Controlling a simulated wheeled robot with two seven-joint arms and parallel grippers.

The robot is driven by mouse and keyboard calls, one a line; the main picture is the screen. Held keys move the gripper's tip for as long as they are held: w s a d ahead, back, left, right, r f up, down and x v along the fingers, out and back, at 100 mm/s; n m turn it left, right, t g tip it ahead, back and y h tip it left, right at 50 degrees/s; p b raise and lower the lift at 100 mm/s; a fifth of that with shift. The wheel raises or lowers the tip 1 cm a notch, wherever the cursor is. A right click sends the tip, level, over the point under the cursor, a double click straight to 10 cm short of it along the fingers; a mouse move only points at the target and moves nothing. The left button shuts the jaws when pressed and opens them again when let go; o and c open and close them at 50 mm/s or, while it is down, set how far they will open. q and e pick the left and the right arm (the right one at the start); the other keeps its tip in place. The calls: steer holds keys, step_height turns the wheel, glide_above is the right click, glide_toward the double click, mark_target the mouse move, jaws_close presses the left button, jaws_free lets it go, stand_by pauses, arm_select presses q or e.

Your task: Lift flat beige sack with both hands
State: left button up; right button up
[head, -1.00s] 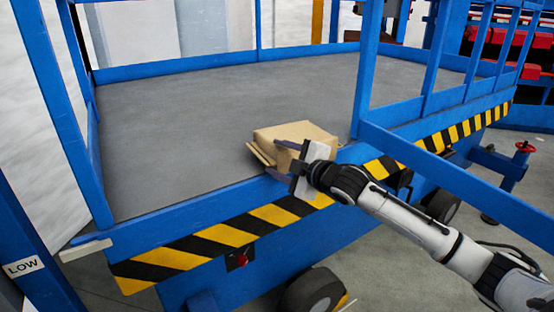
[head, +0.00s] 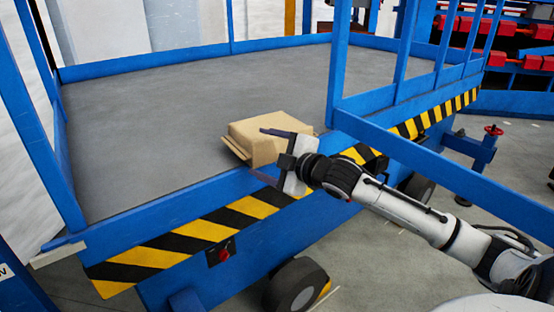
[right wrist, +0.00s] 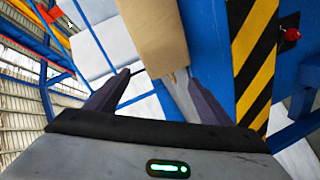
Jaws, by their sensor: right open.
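The beige sack (head: 268,137) lies flat on the grey platform deck near its front blue edge, close to the right-hand rail post. My right gripper (head: 268,154) is open at the sack's near side, just above the blue front edge. In the right wrist view the sack (right wrist: 155,35) shows ahead of the open fingers (right wrist: 160,84). I cannot tell whether a finger touches the sack. The gripper hides part of the sack's front in the head view. My left gripper is not in view.
The blue platform cart has a grey deck (head: 180,100), mostly bare. Blue rails (head: 430,170) stand at the right, close to my right arm. A black-and-yellow striped edge (head: 190,235) and a red button (head: 224,254) are on the front. A wheel (head: 298,287) is below.

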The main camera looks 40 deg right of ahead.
steer(key=v, duration=0.6)
steer(key=shift+s, duration=0.2)
